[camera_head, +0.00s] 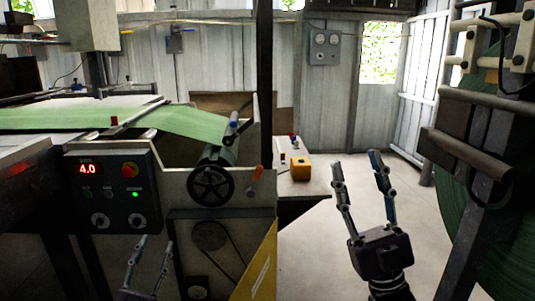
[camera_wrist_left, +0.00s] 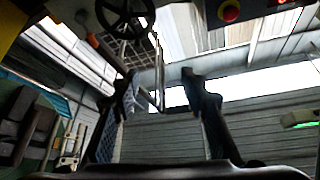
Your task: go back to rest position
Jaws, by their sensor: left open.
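My left gripper (camera_head: 155,240) is low in the head view, in front of the machine's lower frame. Its two thin fingers point up and stand apart. In the left wrist view my left gripper (camera_wrist_left: 160,78) is open, with nothing between its fingers. My right gripper (camera_head: 357,160) is upright at the right of centre in the head view, over the floor. Its fingers are spread and it is empty.
A machine with a green sheet (camera_head: 180,122), a control panel (camera_head: 112,190) reading 4.0 and a black handwheel (camera_head: 212,180) fills the left. A small table with a yellow box (camera_head: 300,168) stands behind. A large green roll (camera_head: 455,235) is at right. Pale floor (camera_head: 320,255) lies between.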

